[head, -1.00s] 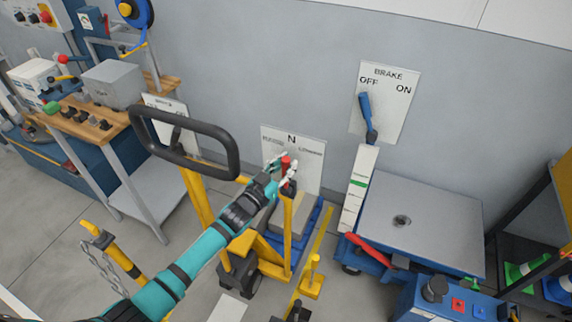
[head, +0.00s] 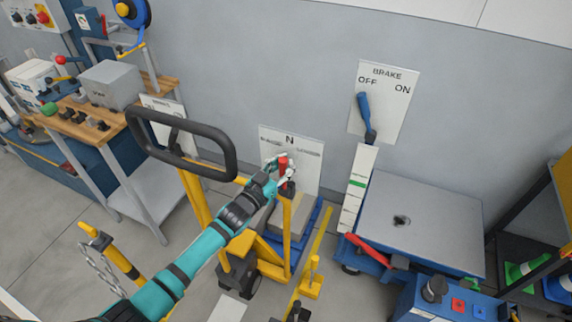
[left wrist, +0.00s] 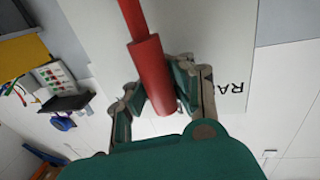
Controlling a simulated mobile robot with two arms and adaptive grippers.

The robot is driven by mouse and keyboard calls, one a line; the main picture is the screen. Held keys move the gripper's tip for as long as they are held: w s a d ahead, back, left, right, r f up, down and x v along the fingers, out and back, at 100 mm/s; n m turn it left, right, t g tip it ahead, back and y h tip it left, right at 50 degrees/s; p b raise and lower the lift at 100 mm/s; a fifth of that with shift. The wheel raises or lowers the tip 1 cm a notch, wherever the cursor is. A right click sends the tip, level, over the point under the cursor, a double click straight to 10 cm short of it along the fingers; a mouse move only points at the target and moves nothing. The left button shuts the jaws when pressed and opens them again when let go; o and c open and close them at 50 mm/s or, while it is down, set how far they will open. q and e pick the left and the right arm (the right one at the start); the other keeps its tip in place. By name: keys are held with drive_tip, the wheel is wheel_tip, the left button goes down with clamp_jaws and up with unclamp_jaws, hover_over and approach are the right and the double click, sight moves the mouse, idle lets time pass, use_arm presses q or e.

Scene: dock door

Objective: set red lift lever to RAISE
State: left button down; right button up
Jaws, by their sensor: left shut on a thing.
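The red lift lever (head: 284,163) stands on a yellow post in front of a white label plate (head: 307,182). The plate has an N at its top middle, and its side labels are too small to read in the head view. My left gripper (head: 284,172) is closed around the red grip. In the left wrist view the red grip (left wrist: 152,68) lies between the two fingers of my left gripper (left wrist: 160,98). Part of the plate (left wrist: 100,35) shows behind it, with the letters "RA" at the right. The lever looks close to upright below the N. My right gripper is not in view.
A black loop handle (head: 228,150) on yellow uprights stands left of the lever, close to my left arm. A blue brake lever (head: 364,105) is on the wall at the right, above a grey platform (head: 430,220). A wooden bench (head: 75,125) stands at the left.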

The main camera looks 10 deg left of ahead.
use_arm(q)
drive_tip(key=a+f+n+t+b, duration=0.1)
drive_tip(key=a+f+n+b, duration=0.2)
drive_tip(key=a+n+b, duration=0.2)
drive_tip(key=shift+w+a+n, duration=0.3)
drive_tip(key=shift+a+n, duration=0.35)
drive_tip(key=shift+n, duration=0.45)
drive_tip(key=c, duration=1.7)
unclamp_jaws()
drive_tip(key=o, duration=0.5)
drive_tip(key=shift+s+a+r, duration=0.15)
drive_tip(key=shift+a, duration=0.05)
drive_tip(key=shift+o, duration=0.6)
drive_tip(key=shift+r, duration=0.1)
